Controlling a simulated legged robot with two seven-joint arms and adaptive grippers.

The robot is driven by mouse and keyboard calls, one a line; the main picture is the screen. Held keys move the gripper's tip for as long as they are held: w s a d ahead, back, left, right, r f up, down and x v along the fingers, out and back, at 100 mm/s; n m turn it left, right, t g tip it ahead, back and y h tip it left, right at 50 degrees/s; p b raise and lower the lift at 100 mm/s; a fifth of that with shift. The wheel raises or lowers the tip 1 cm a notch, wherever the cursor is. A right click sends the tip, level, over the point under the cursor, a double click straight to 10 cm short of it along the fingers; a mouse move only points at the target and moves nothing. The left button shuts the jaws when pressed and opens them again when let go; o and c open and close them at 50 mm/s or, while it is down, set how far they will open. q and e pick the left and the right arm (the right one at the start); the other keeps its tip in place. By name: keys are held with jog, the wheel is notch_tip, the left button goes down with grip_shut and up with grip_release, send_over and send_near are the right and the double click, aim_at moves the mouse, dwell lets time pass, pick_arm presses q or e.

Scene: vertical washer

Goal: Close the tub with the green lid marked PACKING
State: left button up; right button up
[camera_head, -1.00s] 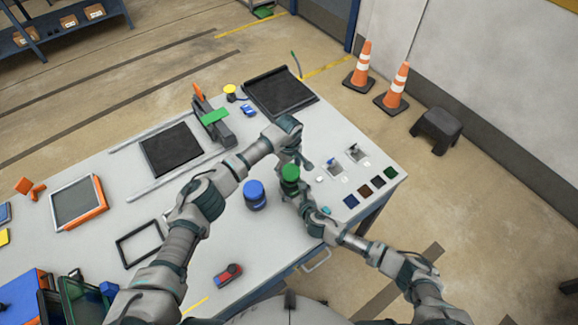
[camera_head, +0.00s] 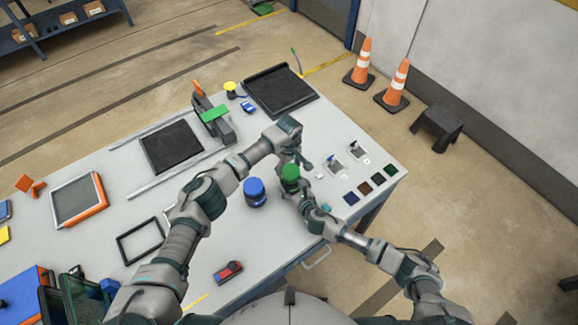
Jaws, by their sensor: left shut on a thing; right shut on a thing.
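The green lid (camera_head: 290,171) sits at the top of a small dark tub (camera_head: 290,186) near the right part of the table's front side. Whether the lid is fully seated cannot be told, and no marking on it can be read. My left gripper (camera_head: 293,161) reaches down from above and is shut on the green lid. My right gripper (camera_head: 297,189) comes in from the front right and is shut on the tub, hiding part of its side. A second tub with a blue lid (camera_head: 254,186) stands upright just to the left, apart from both grippers.
Colour swatches (camera_head: 365,188) and small switch-like parts (camera_head: 335,167) lie to the right. A black tray (camera_head: 280,90) and a dark pad (camera_head: 171,147) lie farther back.

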pick_arm(q)
jog(key=shift+f, duration=0.4)
pick_arm(e)
grip_shut()
pick_arm(q)
jog(key=m, duration=0.6)
jog(key=shift+w+d+m, duration=0.2)
jog(key=shift+m, duration=0.2)
jog(key=m, duration=0.6)
jog(key=shift+d, duration=0.25)
pick_arm(e)
jog(key=shift+s+f, duration=0.1)
pick_arm(q)
jog(key=o, duration=0.7)
